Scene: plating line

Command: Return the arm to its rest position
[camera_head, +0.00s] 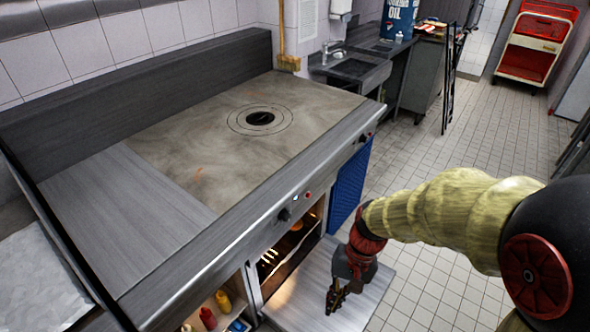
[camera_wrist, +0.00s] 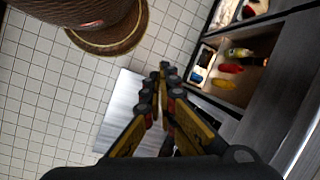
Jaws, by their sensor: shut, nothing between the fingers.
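My gripper (camera_head: 337,297) hangs at the end of my arm in front of the stove (camera_head: 215,160), pointing down over the lowered oven door (camera_head: 340,280). In the wrist view my gripper (camera_wrist: 163,72) has its yellow and black fingers drawn together at the tips. It is shut and holds nothing. The pale metal door panel (camera_wrist: 122,108) lies beyond and below the fingers. My arm reaches in from the right of the head view.
The lit oven (camera_head: 290,250) stands open. An open shelf beside it holds a red bottle (camera_head: 208,318) and a yellow bottle (camera_head: 223,301); several bottles also show in the wrist view. A sink (camera_head: 352,68) and a red-and-white cart (camera_head: 537,42) stand farther back. Tiled floor on the right is clear.

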